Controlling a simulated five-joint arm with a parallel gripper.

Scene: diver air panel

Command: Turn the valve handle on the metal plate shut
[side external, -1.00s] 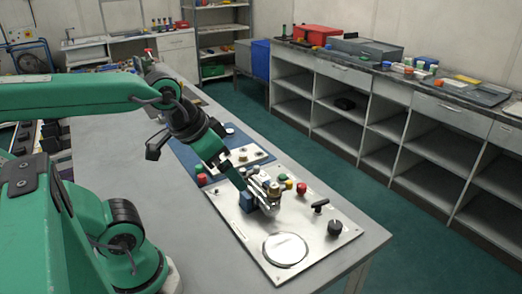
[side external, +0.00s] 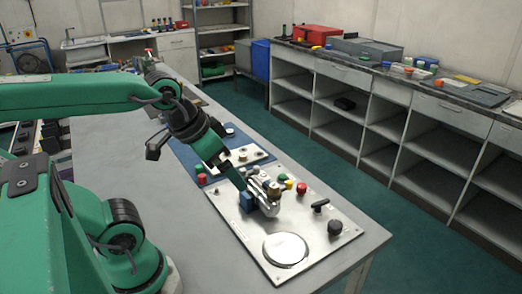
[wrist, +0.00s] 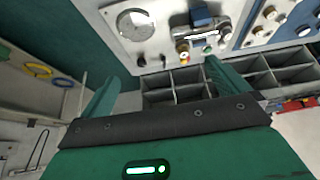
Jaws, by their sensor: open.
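The metal plate (side external: 300,253) lies on the bench, and its edge also shows at the top of the wrist view (wrist: 108,17). A silver valve fitting (side external: 266,204) with a brass-coloured part and a blue block (side external: 247,202) sits on it; the fitting also shows in the wrist view (wrist: 178,36), the blue block above it (wrist: 202,17). I cannot tell for certain which part is the handle. My gripper (side external: 242,183) is at the fitting in the side view; contact cannot be told. In the wrist view my gripper (wrist: 158,82) has its green fingers wide apart with nothing between them.
A black T-shaped knob (side external: 320,205), a round black knob (side external: 335,227), a red button (side external: 301,188) and a round disc (side external: 285,249) share the plate. A blue panel (side external: 185,152) lies behind. The grey bench (side external: 180,225) is clear to the left.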

